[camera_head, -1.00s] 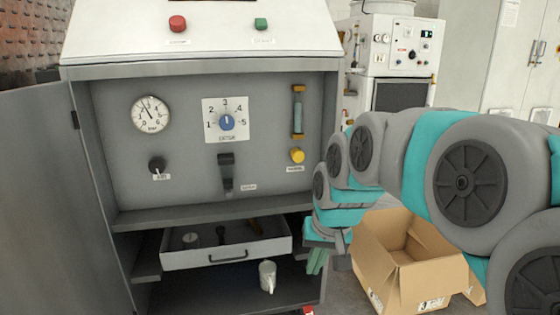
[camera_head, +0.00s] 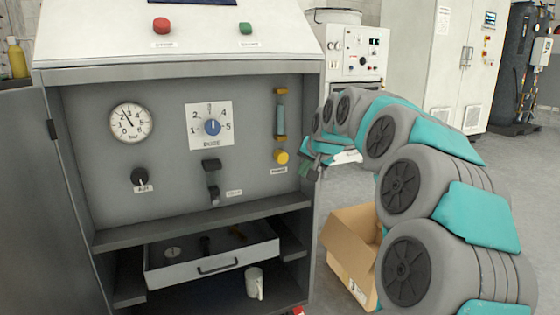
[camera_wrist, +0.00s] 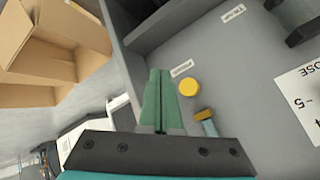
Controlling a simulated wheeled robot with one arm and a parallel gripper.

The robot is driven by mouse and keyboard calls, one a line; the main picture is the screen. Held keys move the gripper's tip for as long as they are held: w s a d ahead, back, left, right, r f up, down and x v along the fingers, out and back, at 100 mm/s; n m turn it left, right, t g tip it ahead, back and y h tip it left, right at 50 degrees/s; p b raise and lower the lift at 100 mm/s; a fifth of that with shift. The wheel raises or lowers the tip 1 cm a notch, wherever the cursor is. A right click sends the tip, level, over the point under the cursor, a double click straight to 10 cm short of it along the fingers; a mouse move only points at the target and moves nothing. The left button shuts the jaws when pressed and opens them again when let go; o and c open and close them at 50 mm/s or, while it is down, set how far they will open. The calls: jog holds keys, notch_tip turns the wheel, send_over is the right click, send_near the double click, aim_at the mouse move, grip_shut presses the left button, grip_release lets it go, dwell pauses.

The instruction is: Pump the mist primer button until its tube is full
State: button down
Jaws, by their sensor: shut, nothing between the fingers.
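The yellow primer button (camera_head: 281,157) sits on the grey recessed panel, with a small label under it. It also shows in the wrist view (camera_wrist: 189,87). Above it is the upright sight tube (camera_head: 281,117) with brass-coloured ends; the tube looks blue-grey and its fill level is too small to tell. In the wrist view only the tube's lower end (camera_wrist: 206,120) shows. My gripper (camera_head: 305,170) is just right of the button, apart from it. In the wrist view its green fingers (camera_wrist: 159,76) are closed together with nothing between them, their tips left of the button.
The panel also holds a gauge (camera_head: 131,122), a dose dial (camera_head: 212,127), a black knob (camera_head: 139,177) and a black lever (camera_head: 212,180). The cabinet's right side wall (camera_wrist: 121,55) runs close beside my fingers. A drawer (camera_head: 212,262), mug (camera_head: 254,283) and cardboard box (camera_head: 350,255) are lower.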

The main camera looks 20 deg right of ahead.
aim_at(284, 160)
jog(key=shift+w, duration=0.1)
jog(key=w+p, duration=0.3)
jog(key=w, duration=0.5)
jog(key=shift+w+a, duration=0.2)
jog(key=shift+w, duration=0.15)
jog(key=shift+w+p, duration=0.1)
jog(key=shift+p, duration=0.2)
dwell(1.7)
jog(key=shift+w, duration=0.3)
jog(key=shift+w+p, duration=0.6)
jog(key=shift+w, duration=0.4)
dwell(1.1)
jog(key=shift+s, duration=0.15)
jog(key=shift+s+b, duration=0.65)
jog(key=shift+s, duration=0.65)
